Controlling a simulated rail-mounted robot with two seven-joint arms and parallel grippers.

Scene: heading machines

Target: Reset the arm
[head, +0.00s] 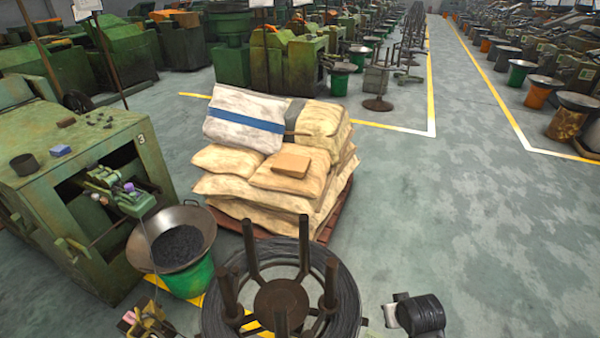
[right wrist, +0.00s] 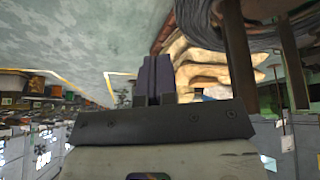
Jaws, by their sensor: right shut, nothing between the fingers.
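My right gripper (right wrist: 157,80) shows in the right wrist view, with its two dark fingers together and nothing between them. It is in free air, apart from the sacks and the coil stand seen beyond it. That view is turned over, with the floor along the top. A dark rounded part shows at the bottom right of the head view, apart from the wire coil; I cannot tell for certain whether it belongs to my right arm. My left gripper is in neither view.
A wire coil (head: 347,290) on an upright-post stand fills the near middle. Stacked sacks (head: 225,160) bear a cardboard box (head: 291,165). A green machine (head: 60,190) and a pan of dark pieces (head: 143,245) stand left. The floor (head: 480,220) at right is clear.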

